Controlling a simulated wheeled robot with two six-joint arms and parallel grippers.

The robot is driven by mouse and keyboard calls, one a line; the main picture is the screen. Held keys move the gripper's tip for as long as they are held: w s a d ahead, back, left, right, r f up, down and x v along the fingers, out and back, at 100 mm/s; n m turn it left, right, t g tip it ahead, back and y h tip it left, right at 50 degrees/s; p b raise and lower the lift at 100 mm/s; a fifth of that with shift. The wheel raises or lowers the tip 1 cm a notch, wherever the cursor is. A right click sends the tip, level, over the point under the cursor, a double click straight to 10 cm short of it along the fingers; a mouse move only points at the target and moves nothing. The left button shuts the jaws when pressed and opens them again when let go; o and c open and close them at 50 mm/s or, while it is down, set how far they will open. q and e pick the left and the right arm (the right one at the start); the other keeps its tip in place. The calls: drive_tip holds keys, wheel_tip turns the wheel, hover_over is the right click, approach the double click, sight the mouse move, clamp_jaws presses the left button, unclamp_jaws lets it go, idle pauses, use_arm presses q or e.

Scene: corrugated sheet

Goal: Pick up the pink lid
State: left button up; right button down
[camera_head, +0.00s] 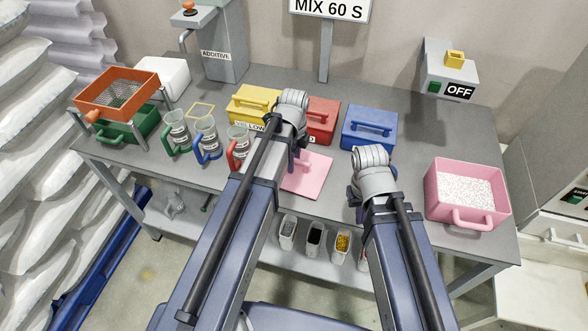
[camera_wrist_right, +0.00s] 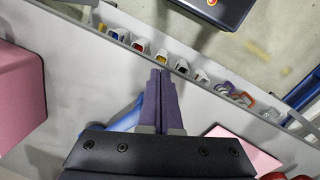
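The pink lid (camera_head: 313,181) lies flat on the grey table, its handle up and its left side hidden behind my left arm. It also shows in the right wrist view (camera_wrist_right: 243,146), partly cut off by the gripper body. My left gripper (camera_head: 299,150) is near the lid's far edge, mostly hidden by its own wrist, so its opening does not show. My right gripper (camera_head: 354,193) is to the right of the lid, apart from it. In the right wrist view its two fingers (camera_wrist_right: 161,73) are together with nothing visible between them.
The pink bin (camera_head: 432,190) of white granules stands at the right. Yellow (camera_head: 241,105), red (camera_head: 323,128) and blue (camera_head: 370,141) lidded boxes stand behind the lid. Mugs (camera_head: 206,132) and an orange sieve (camera_head: 117,82) are left. Small containers (camera_head: 314,239) sit below the table's front edge.

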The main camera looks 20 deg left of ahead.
use_arm(q)
clamp_jaws()
idle(0.3)
drive_tip(key=shift+r, duration=0.1)
use_arm(e)
drive_tip(key=shift+r, duration=0.15)
